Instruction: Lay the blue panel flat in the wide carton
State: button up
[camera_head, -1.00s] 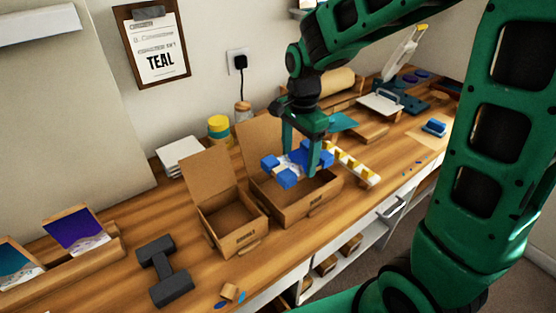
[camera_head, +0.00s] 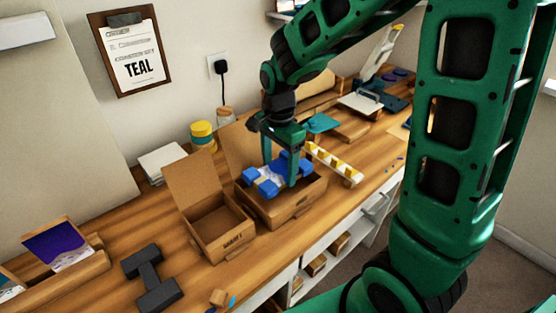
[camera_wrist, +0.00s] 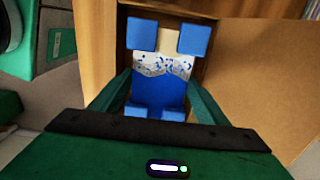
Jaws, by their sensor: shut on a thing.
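The blue panel (camera_wrist: 158,92) is blue with a white speckled band and has blue blocks at its corners. My gripper (camera_head: 279,172) is shut on it, with one finger along each side, as the wrist view also shows (camera_wrist: 158,80). The panel also shows in the head view (camera_head: 271,174), about level in the mouth of the wide carton (camera_head: 291,210). The carton is open, its tall flap raised at the back; in the wrist view its cardboard (camera_wrist: 255,75) lies around and beyond the panel. I cannot tell whether the panel touches the carton floor.
A narrower open, empty carton (camera_head: 228,243) stands just left. A dark dumbbell-shaped weight (camera_head: 150,277) lies farther left. A strip with yellow pieces (camera_head: 333,163) lies close on the right. A clipboard reading TEAL (camera_head: 137,55) hangs on the wall.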

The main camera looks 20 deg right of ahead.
jog(key=shift+f, duration=2.75)
jog(key=o, duration=1)
jog(key=shift+o, duration=0.2)
jog(key=shift+r, duration=4)
